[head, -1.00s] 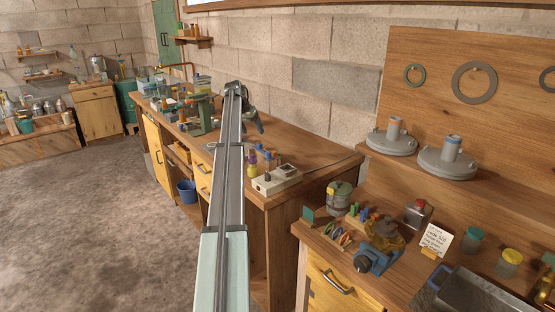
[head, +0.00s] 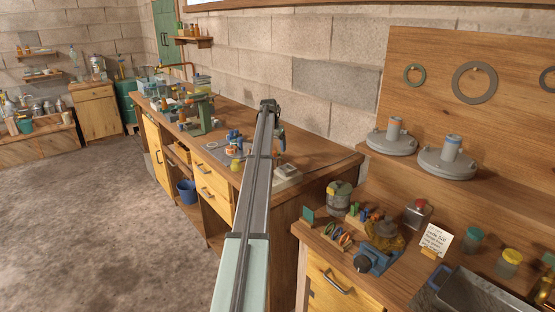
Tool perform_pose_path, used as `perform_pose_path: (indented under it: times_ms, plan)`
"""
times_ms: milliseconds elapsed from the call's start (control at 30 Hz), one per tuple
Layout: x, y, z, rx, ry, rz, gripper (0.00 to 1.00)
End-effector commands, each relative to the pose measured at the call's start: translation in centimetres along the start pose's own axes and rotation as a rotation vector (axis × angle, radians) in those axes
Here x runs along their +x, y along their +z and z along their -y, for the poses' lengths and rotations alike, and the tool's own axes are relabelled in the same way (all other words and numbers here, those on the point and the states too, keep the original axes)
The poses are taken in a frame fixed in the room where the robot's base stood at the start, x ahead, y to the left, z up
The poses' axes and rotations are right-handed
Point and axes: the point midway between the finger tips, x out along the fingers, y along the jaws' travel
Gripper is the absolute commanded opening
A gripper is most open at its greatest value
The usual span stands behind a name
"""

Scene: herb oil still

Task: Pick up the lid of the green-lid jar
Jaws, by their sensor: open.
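The green-lid jar (head: 473,243) stands upright on the right-hand wooden bench, between the handwritten card and a yellow-lid jar. Its teal-green lid (head: 474,233) sits on top of the clear jar. My arm reaches away over the long bench, and my gripper (head: 280,146) hangs at its far end, partly hidden behind the arm. It is open, with nothing seen in it. It is well to the left of the jar and farther back.
A yellow-lid jar (head: 509,262) stands right of the green-lid jar, with a metal tray (head: 480,290) in front. A card (head: 436,241), a red-capped tin (head: 417,214) and a blue vise (head: 376,259) lie to the left. Grey flanged lids (head: 447,162) sit on the ledge behind.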

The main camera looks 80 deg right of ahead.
Motion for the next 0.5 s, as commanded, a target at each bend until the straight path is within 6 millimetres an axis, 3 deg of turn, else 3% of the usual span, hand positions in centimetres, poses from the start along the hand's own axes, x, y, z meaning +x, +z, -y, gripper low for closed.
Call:
perform_pose_path:
  times_ms: [267, 500]
  plan:
    - [1.6, -0.1, 0.0, 0.000, 0.000, 0.000, 0.79]
    - [4.4, -0.8, -0.1, 0.000, 0.001, 0.001, 0.79]
